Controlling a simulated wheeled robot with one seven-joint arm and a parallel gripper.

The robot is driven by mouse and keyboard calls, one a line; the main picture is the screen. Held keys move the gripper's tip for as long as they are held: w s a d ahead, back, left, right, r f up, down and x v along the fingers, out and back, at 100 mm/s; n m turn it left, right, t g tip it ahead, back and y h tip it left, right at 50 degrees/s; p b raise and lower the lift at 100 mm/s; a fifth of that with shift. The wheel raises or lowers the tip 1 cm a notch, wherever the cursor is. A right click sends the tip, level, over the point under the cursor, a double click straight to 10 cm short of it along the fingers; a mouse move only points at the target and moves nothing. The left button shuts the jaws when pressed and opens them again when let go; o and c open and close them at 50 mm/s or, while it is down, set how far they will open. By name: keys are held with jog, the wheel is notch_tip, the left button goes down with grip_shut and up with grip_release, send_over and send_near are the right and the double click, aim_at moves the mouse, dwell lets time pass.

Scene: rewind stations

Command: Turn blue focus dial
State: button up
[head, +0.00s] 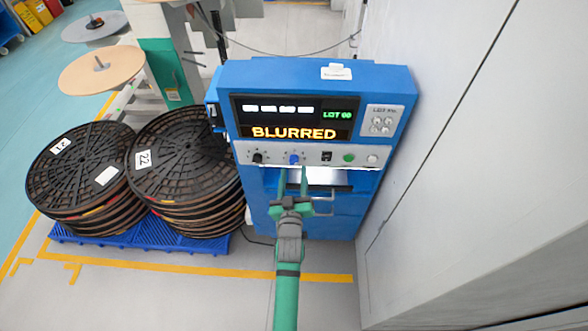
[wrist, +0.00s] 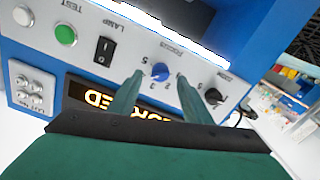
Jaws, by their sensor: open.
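The blue focus dial (head: 294,159) sits on the grey control strip of the blue machine (head: 230,88), between a black knob (head: 258,157) and a black lamp switch (head: 327,156). In the wrist view the blue focus dial (wrist: 160,72) shows between the tips of my gripper (wrist: 158,76), with numbers printed around it. My green gripper (head: 293,178) is open, one finger on each side of the dial. A gap shows between each finger and the dial; whether the tips reach its depth I cannot tell. The display (head: 294,132) reads "BLURRED".
A green button (head: 348,158) and a white button (head: 372,159) lie right of the switch. A pale wall (head: 450,130) stands close on the right. Stacked black reels (head: 185,165) on a blue pallet (head: 150,246) stand on the left.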

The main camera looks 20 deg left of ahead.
jog(key=v, duration=0.7)
jog(key=shift+s, duration=0.35)
jog(key=shift+d, duration=0.1)
jog(key=s+d+f+m+g+h, duration=0.1)
jog(key=s+d+m+h, duration=0.1)
jog(key=s+d, duration=0.5)
jog(key=s+d+f+m+h, duration=0.1)
jog(key=s+d+m, duration=0.15)
jog(key=s, duration=0.85)
jog(key=s+d+r+m+h, duration=0.1)
jog(key=s+d+r, duration=0.2)
jog(key=s, duration=0.5)
jog(key=s+d+r+m+g+h, duration=0.1)
jog(key=s+d+r, duration=0.2)
jog(key=s, duration=0.5)
jog(key=shift+d+r, duration=0.3)
jog(key=shift+d, duration=0.1)
jog(key=shift+s, duration=0.15)
